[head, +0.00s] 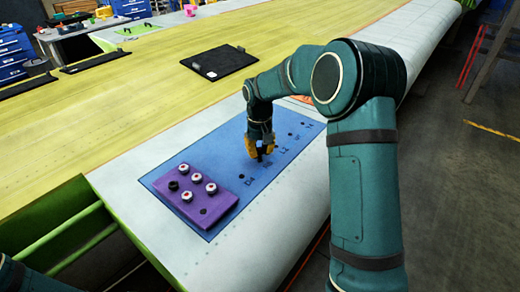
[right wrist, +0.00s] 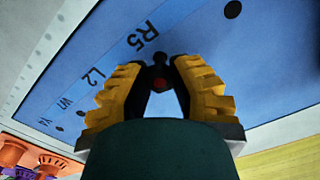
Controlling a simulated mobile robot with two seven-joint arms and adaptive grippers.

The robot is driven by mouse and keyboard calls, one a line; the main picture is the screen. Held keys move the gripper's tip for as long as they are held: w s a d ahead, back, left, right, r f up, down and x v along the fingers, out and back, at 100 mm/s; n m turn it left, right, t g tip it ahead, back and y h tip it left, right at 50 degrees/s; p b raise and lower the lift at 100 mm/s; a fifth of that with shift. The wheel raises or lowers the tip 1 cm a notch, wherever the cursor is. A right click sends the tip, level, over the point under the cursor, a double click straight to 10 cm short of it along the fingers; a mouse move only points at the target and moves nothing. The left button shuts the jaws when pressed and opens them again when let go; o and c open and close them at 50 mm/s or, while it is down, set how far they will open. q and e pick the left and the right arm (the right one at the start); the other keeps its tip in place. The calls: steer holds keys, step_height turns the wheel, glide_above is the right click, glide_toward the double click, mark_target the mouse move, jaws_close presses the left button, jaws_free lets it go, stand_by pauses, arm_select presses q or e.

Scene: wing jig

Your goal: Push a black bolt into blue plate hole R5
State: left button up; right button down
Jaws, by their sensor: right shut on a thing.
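The blue plate (head: 216,222) lies on the pale edge of the wing. My right gripper (head: 258,150) is low over it, among the printed labels. In the right wrist view its yellow fingers (right wrist: 160,85) are shut on a black bolt (right wrist: 159,72) with a reddish spot on its near end. The label R5 (right wrist: 142,36) is just beyond the bolt. Hole R5 is hidden, and I cannot tell whether the bolt tip is in it. My left gripper is out of view.
A purple block (head: 226,199) on the plate's near left part holds several white-and-red topped pieces (head: 195,178) and dark ones (head: 173,186). A black mat (head: 222,62) lies farther back on the yellow-green wing surface. Orange parts (right wrist: 15,152) show in the right wrist view.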

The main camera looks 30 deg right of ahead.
steer(key=shift+f, duration=0.2)
stand_by(0.5)
steer(key=shift+f+b, duration=0.6)
steer(key=shift+f, duration=0.45)
steer(key=c, duration=0.9)
jaws_free()
steer(key=shift+o, duration=0.2)
steer(key=r, duration=1.2)
steer(key=shift+w, duration=0.2)
